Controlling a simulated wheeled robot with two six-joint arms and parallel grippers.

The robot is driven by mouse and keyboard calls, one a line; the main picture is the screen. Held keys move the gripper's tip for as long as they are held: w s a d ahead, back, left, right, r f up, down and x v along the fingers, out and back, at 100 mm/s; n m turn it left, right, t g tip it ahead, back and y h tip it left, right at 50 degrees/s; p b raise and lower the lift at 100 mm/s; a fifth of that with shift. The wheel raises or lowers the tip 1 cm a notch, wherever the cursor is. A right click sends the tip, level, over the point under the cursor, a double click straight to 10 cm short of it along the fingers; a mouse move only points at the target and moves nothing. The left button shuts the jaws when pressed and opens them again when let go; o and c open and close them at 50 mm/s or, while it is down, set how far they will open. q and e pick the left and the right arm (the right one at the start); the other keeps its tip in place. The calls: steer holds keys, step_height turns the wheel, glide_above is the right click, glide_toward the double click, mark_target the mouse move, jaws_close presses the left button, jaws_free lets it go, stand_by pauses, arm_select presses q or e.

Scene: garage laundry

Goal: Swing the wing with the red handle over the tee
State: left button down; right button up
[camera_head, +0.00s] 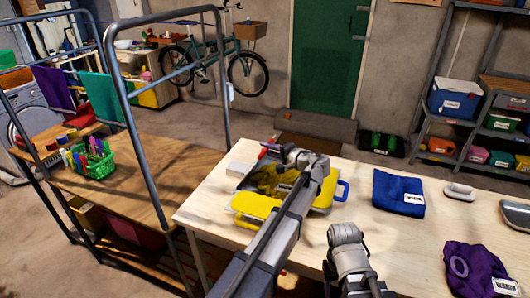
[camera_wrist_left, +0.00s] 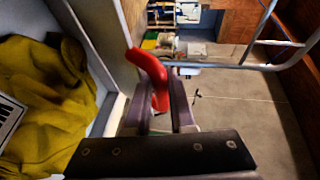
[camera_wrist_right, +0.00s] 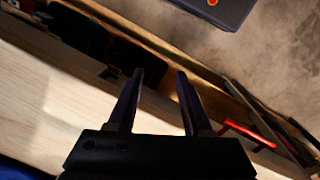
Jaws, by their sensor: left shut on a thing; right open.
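The yellow tee (camera_head: 272,181) lies bunched on the folding board on the table; it also shows at the left of the left wrist view (camera_wrist_left: 45,95). The red handle (camera_head: 267,146) is at the board's far left side, by a pale wing (camera_head: 240,169). My left gripper (camera_wrist_left: 160,95) is shut on the red handle (camera_wrist_left: 150,72), which sticks up between its fingers. My left arm hides part of the board. A yellow wing (camera_head: 252,207) is at the near side and a blue-handled part (camera_head: 343,190) at the right. My right gripper (camera_wrist_right: 160,73) is open and empty, apart from the board.
A folded blue cloth (camera_head: 398,192), a purple cloth (camera_head: 474,270) and a pale object (camera_head: 459,191) lie on the table (camera_head: 425,240) to the right. A metal rack frame (camera_head: 140,160) stands close on the left, beside a green basket (camera_head: 92,160) of pens.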

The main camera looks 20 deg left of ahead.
arm_select(q)
steer(key=shift+w+f, duration=0.15)
steer(key=c, duration=1.2)
jaws_free()
steer(key=shift+o, duration=0.8)
steer(key=shift+w+a+f, duration=0.1)
steer(key=shift+w, duration=0.1)
steer(key=p+v, duration=0.1)
steer(key=v, duration=0.7)
